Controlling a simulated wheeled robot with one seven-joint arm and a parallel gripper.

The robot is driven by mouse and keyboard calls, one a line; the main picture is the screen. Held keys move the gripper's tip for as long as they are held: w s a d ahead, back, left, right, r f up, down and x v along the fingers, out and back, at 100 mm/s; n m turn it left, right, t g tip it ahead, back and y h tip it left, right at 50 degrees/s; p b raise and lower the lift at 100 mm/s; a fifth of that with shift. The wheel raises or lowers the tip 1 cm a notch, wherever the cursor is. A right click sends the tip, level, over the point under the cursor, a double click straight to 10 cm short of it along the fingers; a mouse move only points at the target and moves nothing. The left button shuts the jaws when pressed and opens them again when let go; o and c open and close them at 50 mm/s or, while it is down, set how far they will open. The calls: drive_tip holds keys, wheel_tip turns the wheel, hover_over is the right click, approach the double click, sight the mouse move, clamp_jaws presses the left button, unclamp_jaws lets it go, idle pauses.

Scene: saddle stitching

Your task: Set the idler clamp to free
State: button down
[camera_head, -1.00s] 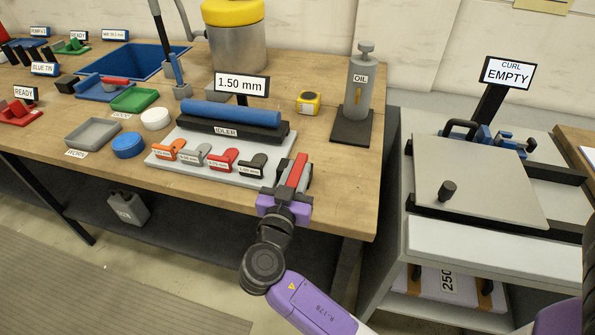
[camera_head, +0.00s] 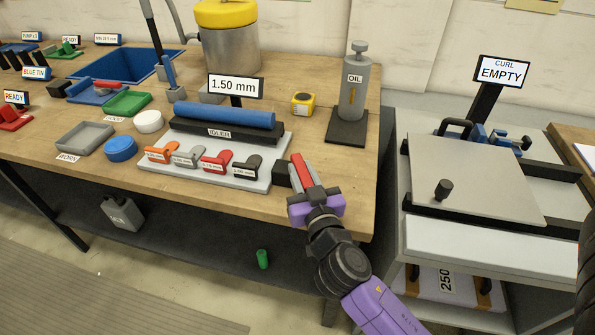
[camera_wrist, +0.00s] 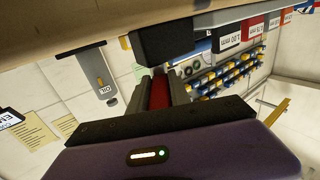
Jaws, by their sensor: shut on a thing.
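The blue idler roller (camera_head: 225,115) lies in a black cradle labelled IDLER on a grey plate (camera_head: 255,184). The clamp's red lever (camera_head: 301,171) is at the right end of this plate, beside a black block (camera_head: 282,174). My gripper (camera_head: 312,188) is at the lever, near the bench's front edge, with its fingers shut on it. In the wrist view the red lever (camera_wrist: 160,92) shows between the fingers, with the black block (camera_wrist: 165,37) above it. The lever's lower part is hidden by my fingers.
Several coloured tabs with size labels, such as the red one (camera_head: 216,161), stand left of the block. A 1.50 mm sign (camera_head: 236,86) stands behind the roller. The oil can (camera_head: 352,90) and yellow tape measure (camera_head: 303,103) are further back. Bare bench lies right of my gripper.

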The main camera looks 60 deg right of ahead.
drive_tip(key=n+y+p, duration=0.1)
drive_tip(key=t+y+p, duration=0.1)
drive_tip(key=shift+s+d+r+n+t+p, duration=0.2)
drive_tip(key=shift+d+n+t+p, duration=0.1)
drive_tip(key=shift+n+p, duration=0.1)
drive_tip(key=shift+d+f+n+t+y+p, duration=0.1)
drive_tip(key=shift+n+t+y+p, duration=0.35)
drive_tip(key=shift+y+p, duration=0.45)
drive_tip(key=shift+s+f, duration=0.1)
drive_tip(key=shift+f, duration=0.05)
drive_tip(key=c, duration=1.2)
unclamp_jaws()
drive_tip(key=b+v, duration=0.2)
drive_tip(key=v, duration=0.4)
drive_tip(key=shift+s+f, duration=0.15)
drive_tip(key=shift+s, duration=0.2)
drive_tip(key=shift+s+a, duration=0.25)
drive_tip(key=shift+s, duration=0.25)
